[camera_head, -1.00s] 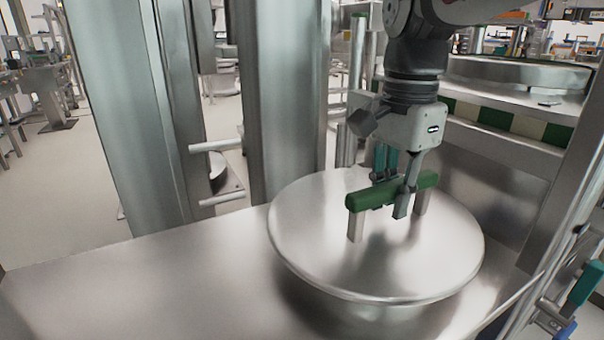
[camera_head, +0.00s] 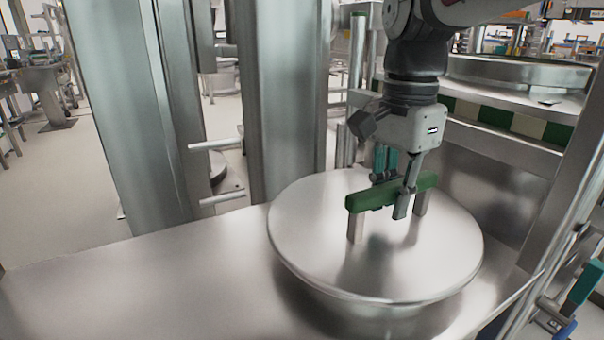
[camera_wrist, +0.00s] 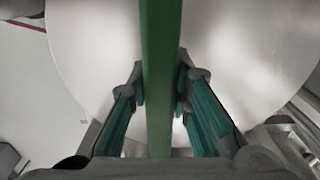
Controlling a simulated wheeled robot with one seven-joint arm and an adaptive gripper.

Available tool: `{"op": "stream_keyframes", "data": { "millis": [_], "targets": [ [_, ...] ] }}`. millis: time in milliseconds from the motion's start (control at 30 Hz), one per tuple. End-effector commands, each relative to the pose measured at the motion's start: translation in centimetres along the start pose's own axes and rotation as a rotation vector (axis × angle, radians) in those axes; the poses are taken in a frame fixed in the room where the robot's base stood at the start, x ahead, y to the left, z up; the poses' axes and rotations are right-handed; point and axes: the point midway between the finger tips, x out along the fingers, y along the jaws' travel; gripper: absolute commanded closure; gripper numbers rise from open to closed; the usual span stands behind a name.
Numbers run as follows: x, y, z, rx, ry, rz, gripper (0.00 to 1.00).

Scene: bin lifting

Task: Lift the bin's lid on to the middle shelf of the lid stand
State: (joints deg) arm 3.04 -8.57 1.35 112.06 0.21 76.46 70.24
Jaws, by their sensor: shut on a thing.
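The lid (camera_head: 310,240) is a round, shiny metal disc with a green bar handle (camera_head: 425,181) on two metal posts. It looks level on top of the bin (camera_head: 350,310), whose body shows only as a dim strip under the lid's front rim; I cannot tell whether there is a gap. My gripper (camera_head: 392,190) points down and is shut on the handle near its middle. In the wrist view, the green handle (camera_wrist: 160,80) runs between the teal-padded fingers (camera_wrist: 160,103), with the lid (camera_wrist: 95,50) below. I cannot clearly make out the middle shelf of the lid stand.
A metal rack at upper right has a green-and-cream checkered edge (camera_head: 510,121), with a round metal piece (camera_head: 520,72) on top. Two tall metal columns (camera_head: 285,100) stand behind the lid, with rods (camera_head: 215,144) jutting between them. The metal surface (camera_head: 130,290) at left is clear.

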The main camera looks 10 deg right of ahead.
Motion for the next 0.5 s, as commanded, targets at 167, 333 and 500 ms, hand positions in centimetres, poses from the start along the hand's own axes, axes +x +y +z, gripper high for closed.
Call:
{"op": "stream_keyframes", "data": {
  "millis": [167, 333, 500],
  "targets": [
    [-0.17, -0.07, -0.02, 0.000, 0.002, -0.005, 1.00],
    [-0.18, -0.07, -0.03, 0.000, 0.002, -0.005, 0.77],
    [-0.11, -0.05, -0.02, 0.000, 0.001, -0.003, 0.58]
  ]
}}
